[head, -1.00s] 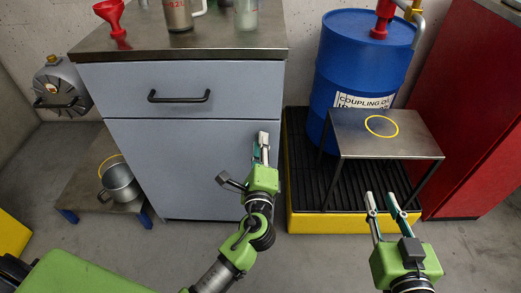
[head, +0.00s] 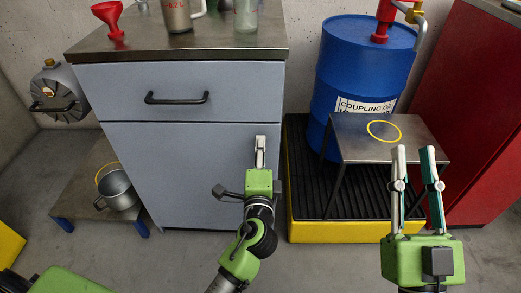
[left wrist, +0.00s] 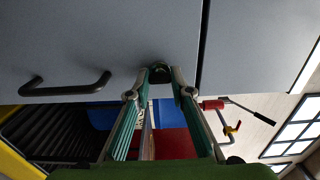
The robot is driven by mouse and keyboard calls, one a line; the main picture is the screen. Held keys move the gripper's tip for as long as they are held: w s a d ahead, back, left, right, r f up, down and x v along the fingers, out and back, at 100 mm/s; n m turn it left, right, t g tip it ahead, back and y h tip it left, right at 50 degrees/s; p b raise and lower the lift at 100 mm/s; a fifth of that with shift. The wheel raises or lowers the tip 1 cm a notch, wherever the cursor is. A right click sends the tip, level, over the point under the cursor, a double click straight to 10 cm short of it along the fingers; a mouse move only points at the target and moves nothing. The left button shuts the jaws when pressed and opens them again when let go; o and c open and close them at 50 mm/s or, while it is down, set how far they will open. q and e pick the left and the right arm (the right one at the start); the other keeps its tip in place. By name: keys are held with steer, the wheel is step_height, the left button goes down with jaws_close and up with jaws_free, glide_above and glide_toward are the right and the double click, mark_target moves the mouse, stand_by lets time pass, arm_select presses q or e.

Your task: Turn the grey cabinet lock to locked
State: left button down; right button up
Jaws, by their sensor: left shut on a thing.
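The grey cabinet (head: 165,170) stands at centre left in the head view, its drawer and door both closed. The lock (left wrist: 160,72) shows in the left wrist view as a small dark round piece on the door, close to the gap below the drawer. My left gripper (head: 260,145) is shut on it, with one fingertip on each side; it also shows in the left wrist view (left wrist: 161,79). In the head view my gripper hides the lock, and I cannot tell its turn position. My right gripper (head: 413,152) is open and empty before the small steel table.
A black door handle (left wrist: 65,86) is near the lock in the left wrist view. A blue drum (head: 355,75) stands on a yellow-edged spill pallet (head: 340,231) to the right. The small table (head: 425,150) bears a yellow ring. A pot (head: 117,189) sits on a low stand at left.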

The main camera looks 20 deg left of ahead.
arm_select(q)
steer(key=c, duration=1.8)
jaws_free()
steer(key=shift+s, duration=0.1)
steer(key=v, duration=1.2)
